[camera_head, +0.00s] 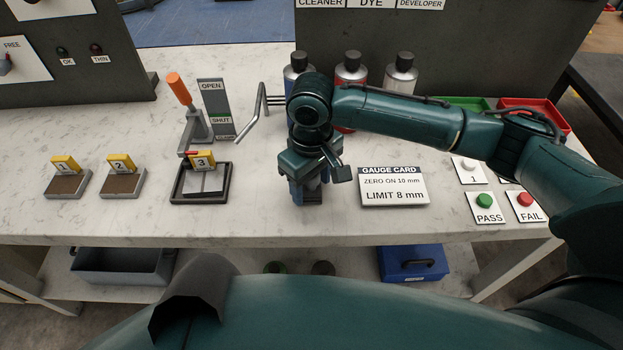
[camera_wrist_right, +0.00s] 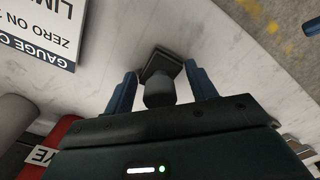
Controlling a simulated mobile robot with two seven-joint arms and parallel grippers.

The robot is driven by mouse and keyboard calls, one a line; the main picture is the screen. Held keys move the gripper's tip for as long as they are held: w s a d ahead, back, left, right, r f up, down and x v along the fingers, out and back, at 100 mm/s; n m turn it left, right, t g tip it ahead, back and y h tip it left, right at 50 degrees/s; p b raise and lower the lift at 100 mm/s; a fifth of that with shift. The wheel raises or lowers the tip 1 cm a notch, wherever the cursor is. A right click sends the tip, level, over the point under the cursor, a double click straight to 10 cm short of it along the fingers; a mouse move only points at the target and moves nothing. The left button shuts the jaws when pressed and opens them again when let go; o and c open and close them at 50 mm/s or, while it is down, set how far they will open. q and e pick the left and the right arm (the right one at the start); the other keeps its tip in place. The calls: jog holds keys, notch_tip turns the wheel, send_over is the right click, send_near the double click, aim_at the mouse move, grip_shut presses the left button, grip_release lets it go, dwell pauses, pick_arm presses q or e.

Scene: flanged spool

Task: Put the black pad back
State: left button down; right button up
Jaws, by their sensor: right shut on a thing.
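The black pad (camera_wrist_right: 162,70) is a dark square plate with a round grip. It shows between the two blue fingers of my right gripper (camera_wrist_right: 162,92) in the wrist view. In the head view the right gripper (camera_head: 309,192) points down over the front middle of the white bench, left of the gauge card. The gripper is shut on the pad's grip. The pad is mostly hidden by the gripper in the head view. I cannot tell whether its plate touches the bench. My left gripper is not in view.
The gauge card (camera_head: 393,187) lies close on the right. A black tray (camera_head: 175,196) with block 3 lies to the left, beside blocks 1 and 2. An orange-handled clamp (camera_head: 180,92) stands behind it. Bottles (camera_head: 402,75) stand at the back. Bench is bare between tray and gripper.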

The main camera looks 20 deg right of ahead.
jog(key=o, duration=1)
jog(key=shift+c, duration=0.2)
notch_tip(320, 180, up, 12)
jog(key=shift+r, duration=0.15)
